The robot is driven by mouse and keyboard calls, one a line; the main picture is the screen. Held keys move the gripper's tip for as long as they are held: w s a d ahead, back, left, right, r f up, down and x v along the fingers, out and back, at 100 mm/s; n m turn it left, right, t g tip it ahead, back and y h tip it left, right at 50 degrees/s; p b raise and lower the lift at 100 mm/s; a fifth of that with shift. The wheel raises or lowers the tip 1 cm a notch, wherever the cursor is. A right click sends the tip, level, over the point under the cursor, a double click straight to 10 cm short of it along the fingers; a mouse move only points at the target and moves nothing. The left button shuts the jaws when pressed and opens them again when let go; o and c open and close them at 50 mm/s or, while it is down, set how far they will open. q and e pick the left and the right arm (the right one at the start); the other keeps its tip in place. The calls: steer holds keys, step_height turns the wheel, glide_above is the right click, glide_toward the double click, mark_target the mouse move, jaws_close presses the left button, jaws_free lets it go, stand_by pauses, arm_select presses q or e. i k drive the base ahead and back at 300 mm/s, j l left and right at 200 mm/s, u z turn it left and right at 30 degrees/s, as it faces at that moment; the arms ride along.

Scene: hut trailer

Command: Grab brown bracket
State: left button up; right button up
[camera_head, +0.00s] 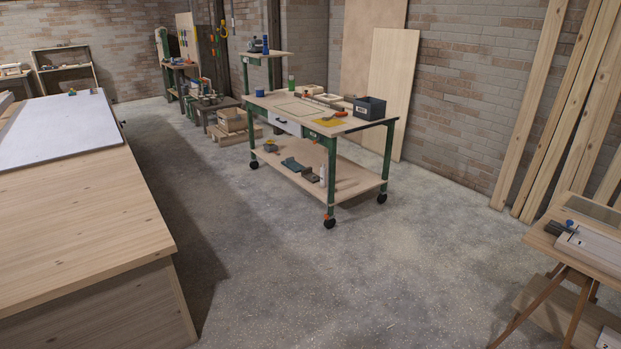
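I cannot make out a brown bracket for certain; the small items are too far away to tell apart. A green-legged wheeled workbench (362,126) stands in the middle distance. Neither of my grippers is in view.
A large wooden table (80,210) with a pale board fills the left. A small wooden stand (572,258) with tools is at the lower right. Long planks (530,110) lean on the brick wall. The concrete floor (420,260) between them is clear.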

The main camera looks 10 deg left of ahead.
mark_target(307, 173)
steer(key=i+j+u, duration=0.2)
steer(key=i, duration=0.2)
steer(key=i+u, duration=0.45)
steer(key=i, duration=2)
steer(key=i+j+z, duration=0.2)
steer(key=i, duration=0.3)
steer(key=i+z, duration=0.25)
steer(key=i, duration=0.25)
steer(key=i+j+z, duration=0.2)
steer(key=i, duration=0.3)
steer(key=i+j+z, duration=0.2)
steer(key=i+j, duration=0.2)
